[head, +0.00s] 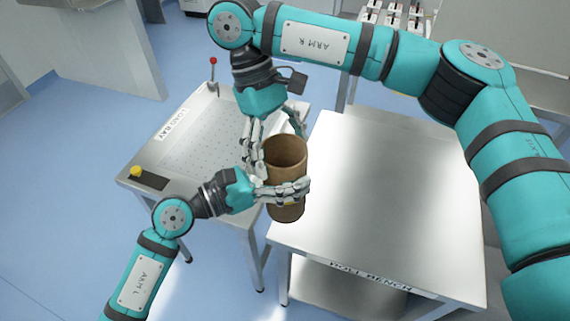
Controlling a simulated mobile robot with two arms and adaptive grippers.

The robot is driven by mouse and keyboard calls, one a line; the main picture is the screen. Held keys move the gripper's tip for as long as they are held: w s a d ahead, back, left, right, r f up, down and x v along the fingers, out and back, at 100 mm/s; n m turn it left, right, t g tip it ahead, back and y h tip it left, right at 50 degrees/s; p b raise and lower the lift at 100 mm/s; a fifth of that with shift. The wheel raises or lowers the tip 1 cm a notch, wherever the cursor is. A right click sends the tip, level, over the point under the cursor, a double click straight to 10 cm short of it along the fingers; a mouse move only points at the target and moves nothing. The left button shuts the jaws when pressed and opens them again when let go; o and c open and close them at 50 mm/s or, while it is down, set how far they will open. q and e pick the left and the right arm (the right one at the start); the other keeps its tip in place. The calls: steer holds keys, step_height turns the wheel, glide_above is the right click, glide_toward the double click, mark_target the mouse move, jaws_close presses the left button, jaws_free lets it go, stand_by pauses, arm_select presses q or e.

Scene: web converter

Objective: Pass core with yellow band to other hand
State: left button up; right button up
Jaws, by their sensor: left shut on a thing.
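The brown cardboard core (287,160) is a hollow tube, held roughly upright with its open top end facing me. My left gripper (288,190) is shut on its lower part, with fingers wrapped across the near side. A little yellow shows under those fingers; the rest of the band is hidden. My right gripper (272,138) reaches down from above at the core's upper end. Its fingers are spread, one set along the core's left side and one behind its top rim. Whether they touch the core is not clear.
The core is above the gap between the perforated load tray (195,140) and the steel bench (390,180), whose top is bare. The tray table has a red-knobbed lever (213,62) and a yellow button (136,171). A rack of small items (395,18) stands behind.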

steer(key=shift+o, duration=0.6)
